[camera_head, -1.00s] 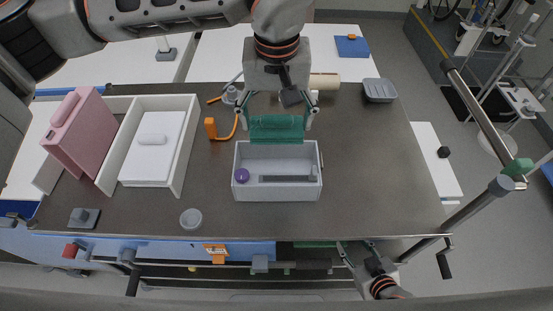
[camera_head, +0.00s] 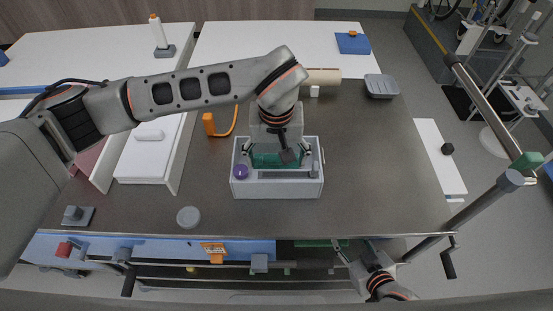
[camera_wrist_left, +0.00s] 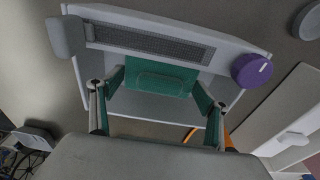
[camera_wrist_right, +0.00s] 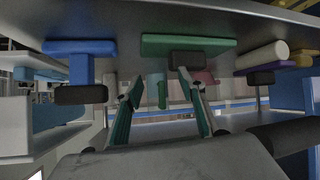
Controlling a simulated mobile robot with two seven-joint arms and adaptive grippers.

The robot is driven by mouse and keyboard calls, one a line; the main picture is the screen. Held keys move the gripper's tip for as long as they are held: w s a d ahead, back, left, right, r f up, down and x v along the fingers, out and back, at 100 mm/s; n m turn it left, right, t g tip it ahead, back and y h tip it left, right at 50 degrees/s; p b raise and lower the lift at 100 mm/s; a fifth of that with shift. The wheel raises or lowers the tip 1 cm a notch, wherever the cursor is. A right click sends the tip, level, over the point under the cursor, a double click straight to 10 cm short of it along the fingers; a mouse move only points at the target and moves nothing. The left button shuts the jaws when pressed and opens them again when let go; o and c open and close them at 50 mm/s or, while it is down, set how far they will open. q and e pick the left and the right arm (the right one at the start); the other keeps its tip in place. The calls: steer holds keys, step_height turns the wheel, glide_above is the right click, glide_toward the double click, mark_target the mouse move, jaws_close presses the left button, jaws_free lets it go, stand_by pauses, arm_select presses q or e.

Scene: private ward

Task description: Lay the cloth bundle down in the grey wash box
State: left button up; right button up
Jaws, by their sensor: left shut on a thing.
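The grey wash box (camera_head: 290,190) stands on the dark table, with a purple knob (camera_head: 240,171) at its left and a slotted strip along its near side. My left gripper (camera_head: 278,158) is over the box and shut on the green cloth bundle (camera_head: 268,160). In the left wrist view the bundle (camera_wrist_left: 160,78) sits between the fingers, inside the outline of the box (camera_wrist_left: 255,55). I cannot tell whether it touches the floor of the box. My right gripper (camera_head: 355,252) is low beyond the table's near edge. In the right wrist view its fingers (camera_wrist_right: 157,90) are apart with nothing between them.
A white tray (camera_head: 150,165) with a white piece lies left, partly under my left arm. An orange looped item (camera_head: 210,124) stands left of the box. A small grey round pot (camera_head: 189,217) is near the front edge. The table right of the box is clear.

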arm_select(q)
steer(key=shift+r, duration=0.1)
arm_select(e)
steer(key=shift+a+r, duration=0.2)
steer(key=shift+r, duration=0.1)
steer(key=shift+f, duration=0.15)
arm_select(q)
steer(key=o, duration=1.2)
steer(key=shift+c, duration=0.2)
arm_select(e)
steer(key=shift+d+f, duration=0.2)
steer(key=shift+s+f, duration=0.15)
steer(key=shift+f, duration=0.1)
